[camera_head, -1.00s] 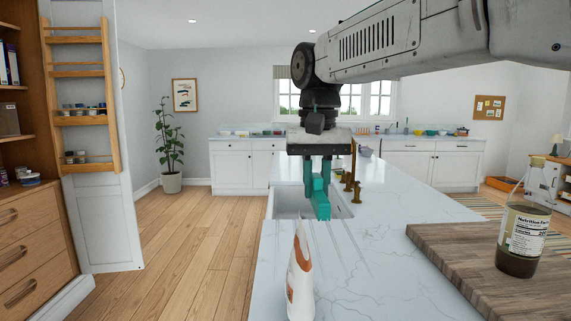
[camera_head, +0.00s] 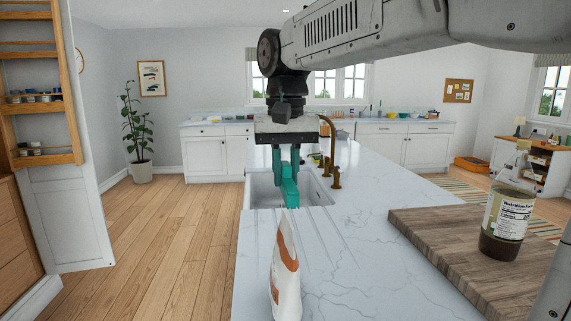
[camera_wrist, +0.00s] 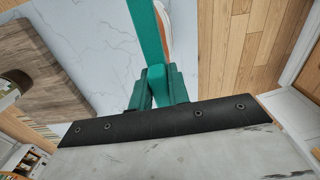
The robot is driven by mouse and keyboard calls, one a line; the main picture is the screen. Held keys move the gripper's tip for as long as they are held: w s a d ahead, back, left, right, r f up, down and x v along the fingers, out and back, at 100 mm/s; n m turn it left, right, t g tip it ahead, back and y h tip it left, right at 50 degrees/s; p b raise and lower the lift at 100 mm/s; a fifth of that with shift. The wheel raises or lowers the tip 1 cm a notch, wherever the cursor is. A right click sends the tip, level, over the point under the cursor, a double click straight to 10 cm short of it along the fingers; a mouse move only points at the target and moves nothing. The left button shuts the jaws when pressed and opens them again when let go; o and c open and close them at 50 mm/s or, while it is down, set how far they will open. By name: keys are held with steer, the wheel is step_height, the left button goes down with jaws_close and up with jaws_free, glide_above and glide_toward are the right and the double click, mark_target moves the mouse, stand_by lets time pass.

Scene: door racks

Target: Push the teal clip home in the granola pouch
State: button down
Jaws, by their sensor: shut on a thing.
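The granola pouch (camera_head: 286,276) is white with an orange patch and stands upright on the marble counter at the bottom of the head view. In the wrist view a sliver of the pouch (camera_wrist: 164,22) shows beyond the clip. My gripper (camera_head: 287,165) hangs over the counter by the sink and is shut on the teal clip (camera_head: 290,190). The clip is a long bar, also large in the wrist view (camera_wrist: 148,35). In the head view the clip is above the pouch's top edge and looks apart from it. The wrist view hides whether they touch.
A wooden board (camera_head: 455,245) with a brown-filled bottle (camera_head: 508,215) is on the right of the counter. The sink (camera_head: 262,190) and a brass tap (camera_head: 333,150) are behind my gripper. The marble between pouch and board is clear.

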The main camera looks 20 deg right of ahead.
glide_above(286, 217)
steer(key=shift+s+f, duration=0.1)
steer(key=shift+f, duration=2.1)
steer(key=shift+f, duration=1.75)
steer(key=c, duration=1.3)
jaws_free()
steer(key=shift+o, duration=0.2)
steer(key=shift+r, duration=0.15)
step_height(286, 217, up, 8)
steer(key=shift+f, duration=0.25)
